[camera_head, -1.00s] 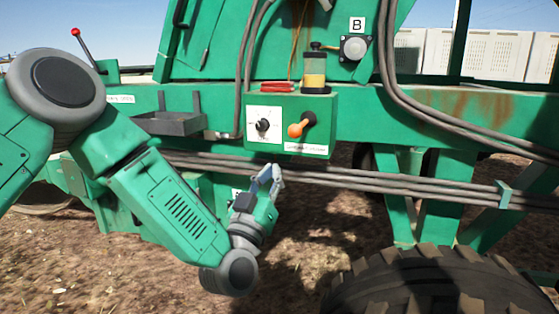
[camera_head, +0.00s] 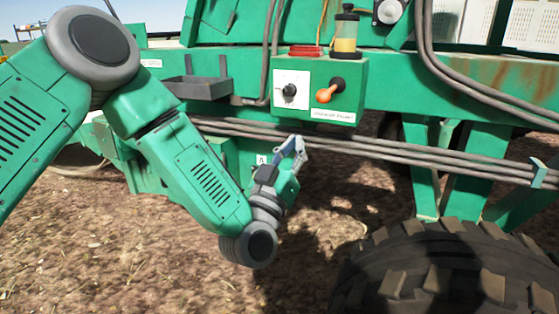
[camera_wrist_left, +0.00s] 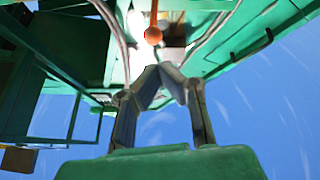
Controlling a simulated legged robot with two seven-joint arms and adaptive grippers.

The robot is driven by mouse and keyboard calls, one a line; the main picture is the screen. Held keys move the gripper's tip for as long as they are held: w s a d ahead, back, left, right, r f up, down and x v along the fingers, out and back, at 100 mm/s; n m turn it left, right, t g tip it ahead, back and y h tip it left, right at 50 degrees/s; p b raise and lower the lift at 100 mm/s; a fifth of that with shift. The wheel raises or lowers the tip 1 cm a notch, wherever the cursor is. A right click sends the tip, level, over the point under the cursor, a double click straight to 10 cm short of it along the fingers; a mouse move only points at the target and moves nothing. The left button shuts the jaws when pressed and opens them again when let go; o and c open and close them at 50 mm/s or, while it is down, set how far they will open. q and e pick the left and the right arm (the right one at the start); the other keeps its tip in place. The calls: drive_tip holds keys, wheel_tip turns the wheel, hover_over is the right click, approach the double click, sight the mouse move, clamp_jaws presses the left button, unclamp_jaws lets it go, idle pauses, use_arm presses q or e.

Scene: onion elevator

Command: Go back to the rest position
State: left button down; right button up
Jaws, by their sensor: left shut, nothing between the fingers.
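My left arm comes in from the left in the head view and bends down, then up at the wrist. My left gripper (camera_head: 297,146) is shut and empty. It points up in front of the machine, below the green control box (camera_head: 347,78) and close to the bundle of grey hoses (camera_head: 400,152); I cannot tell the gap. In the left wrist view the fingertips (camera_wrist_left: 172,68) meet, with the orange knob (camera_wrist_left: 153,36) seen beyond them. The orange-handled lever also shows in the head view (camera_head: 327,94), apart from the gripper. My right gripper is out of view.
A grey tray (camera_head: 196,88) is fixed to the green frame left of the box. A jar with yellow contents (camera_head: 346,34) and a red item (camera_head: 305,52) sit on the box. A large tyre (camera_head: 450,270) stands at lower right. Bare ground (camera_head: 120,250) lies at lower left.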

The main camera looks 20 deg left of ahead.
use_arm(q)
drive_tip(key=s+f+m+g+h, duration=0.1)
drive_tip(key=s+f+g, duration=0.3)
drive_tip(key=f, duration=0.6)
drive_tip(key=s+f+m+g, duration=0.1)
drive_tip(key=s+f+g, duration=0.25)
drive_tip(key=f, duration=0.55)
drive_tip(key=s+f+m+g+h, duration=0.1)
drive_tip(key=s+f+g, duration=0.35)
drive_tip(key=f, duration=0.55)
drive_tip(key=s+a+f+g+y, duration=0.1)
drive_tip(key=s+a+f+g, duration=0.2)
drive_tip(key=s, duration=0.5)
drive_tip(key=s+a+f+n+g+y, duration=0.1)
drive_tip(key=s+a+f+g, duration=0.3)
drive_tip(key=s, duration=0.5)
drive_tip(key=s+a+f+g+y, duration=0.2)
drive_tip(key=s+a+f+g, duration=0.1)
drive_tip(key=s, duration=0.5)
wheel_tip(320, 180, down, 3)
drive_tip(key=shift+s+a+r+n+g, duration=0.1)
drive_tip(key=shift+s+a+n+g, duration=0.2)
drive_tip(key=shift+g, duration=0.3)
drive_tip(key=shift+w+d, duration=0.1)
drive_tip(key=shift+w, duration=0.1)
